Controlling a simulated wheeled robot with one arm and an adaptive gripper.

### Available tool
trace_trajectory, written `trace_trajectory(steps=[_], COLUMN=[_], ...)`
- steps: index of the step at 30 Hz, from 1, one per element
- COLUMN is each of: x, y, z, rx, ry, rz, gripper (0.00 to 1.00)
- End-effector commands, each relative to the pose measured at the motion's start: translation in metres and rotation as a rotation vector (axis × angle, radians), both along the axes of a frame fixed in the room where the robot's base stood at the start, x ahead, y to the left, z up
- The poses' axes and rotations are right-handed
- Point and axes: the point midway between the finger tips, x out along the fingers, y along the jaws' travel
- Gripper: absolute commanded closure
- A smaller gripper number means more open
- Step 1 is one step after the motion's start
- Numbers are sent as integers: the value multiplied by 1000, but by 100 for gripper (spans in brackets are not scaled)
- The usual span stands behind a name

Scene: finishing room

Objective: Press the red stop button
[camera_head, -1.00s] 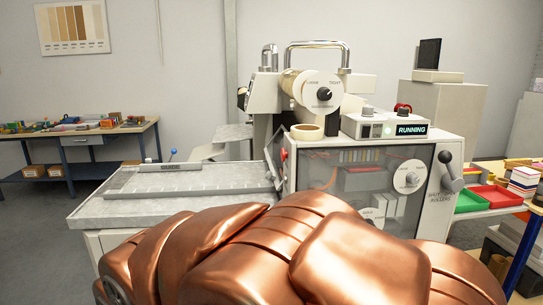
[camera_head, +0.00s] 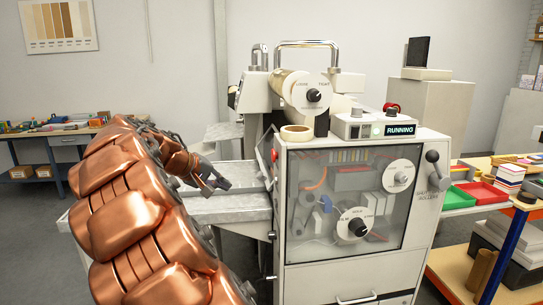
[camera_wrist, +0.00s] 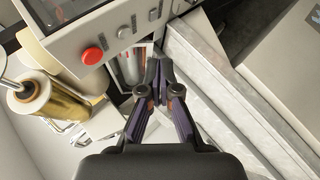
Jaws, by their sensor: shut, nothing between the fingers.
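The red stop button (camera_wrist: 93,56) is a round red cap on the machine's pale side panel, left of my gripper in the wrist view. In the head view it shows edge-on as a small red spot (camera_head: 274,155) on the machine's left side. My gripper (camera_wrist: 158,65) is shut and empty, its dark fingertips together below and right of the button and apart from it in the picture. In the head view my gripper (camera_head: 222,185) is over the machine's grey bed (camera_head: 240,205), left of the cabinet.
The machine cabinet (camera_head: 300,250) has a glazed front and a lit RUNNING display (camera_head: 399,130). Other controls (camera_wrist: 125,32) sit beside the button. A film roll (camera_wrist: 30,98) is at the left in the wrist view. A bench with trays (camera_head: 475,195) stands right.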

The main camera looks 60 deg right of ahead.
Motion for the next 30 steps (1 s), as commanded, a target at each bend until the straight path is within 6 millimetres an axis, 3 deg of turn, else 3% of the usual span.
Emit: trace_trajectory(steps=[1,6,12,18,30], x=[8,33,52,58,58], y=[-20,-73,-111,-124,-124], z=[5,18,23,26,26], rx=[-35,-145,-220,-250,-250], ry=[8,25,32,30,30], rz=[-6,-5,4,10,11], gripper=[100,100,100,100,100])
